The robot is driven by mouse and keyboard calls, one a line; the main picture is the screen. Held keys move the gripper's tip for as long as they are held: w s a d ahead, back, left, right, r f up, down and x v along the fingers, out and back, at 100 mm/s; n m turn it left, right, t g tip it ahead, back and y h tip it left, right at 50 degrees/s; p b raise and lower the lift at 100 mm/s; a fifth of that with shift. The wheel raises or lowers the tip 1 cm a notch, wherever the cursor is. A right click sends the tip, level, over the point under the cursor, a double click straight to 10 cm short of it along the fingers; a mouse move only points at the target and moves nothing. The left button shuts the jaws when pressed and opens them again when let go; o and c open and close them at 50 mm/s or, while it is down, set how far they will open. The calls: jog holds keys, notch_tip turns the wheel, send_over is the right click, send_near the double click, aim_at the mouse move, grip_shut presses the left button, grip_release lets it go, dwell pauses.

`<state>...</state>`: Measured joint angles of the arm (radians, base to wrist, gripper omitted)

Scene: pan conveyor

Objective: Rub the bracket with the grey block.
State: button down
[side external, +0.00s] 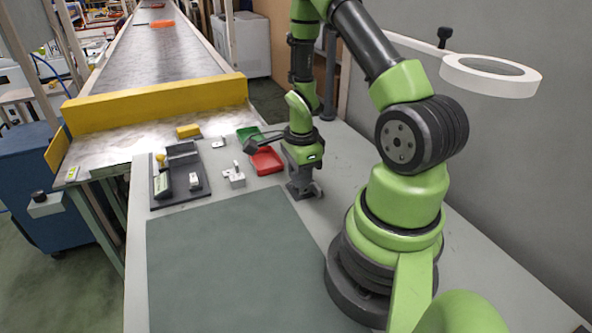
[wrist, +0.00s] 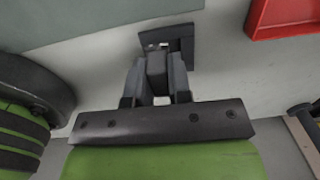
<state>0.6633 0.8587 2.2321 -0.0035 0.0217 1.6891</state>
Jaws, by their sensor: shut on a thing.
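My gripper (side external: 303,188) points down low over the table, right of the red tray, in the side view. In the wrist view its fingers (wrist: 157,88) are shut on a dark grey block (wrist: 156,64). A dark angular piece (wrist: 181,46) shows just beyond the fingertips, close to the table; I cannot tell whether it is part of what I hold or touches it. A small light grey metal piece with an upright post (side external: 235,178), bracket-like, stands on the table left of my gripper, apart from it.
The red tray (side external: 267,161) and green tray (side external: 248,134) lie close by my gripper. A dark fixture tray (side external: 178,190) with small parts sits to the left. A yellow block (side external: 188,131) lies near the conveyor (side external: 165,55). The green-grey mat (side external: 230,260) is clear.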

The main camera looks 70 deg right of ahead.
jog(key=shift+s+a+f+g, duration=0.25)
jog(key=shift+s+a+g, duration=0.05)
jog(key=shift+s+a, duration=0.4)
jog(key=w+d, duration=0.2)
jog(key=shift+w+d, duration=0.15)
jog(key=shift+d, duration=0.15)
jog(key=shift+w+d+f, duration=0.5)
jog(key=shift+w+d, duration=0.2)
jog(key=shift+w, duration=0.05)
notch_tip(320, 180, up, 8)
jog(key=shift+f, duration=0.15)
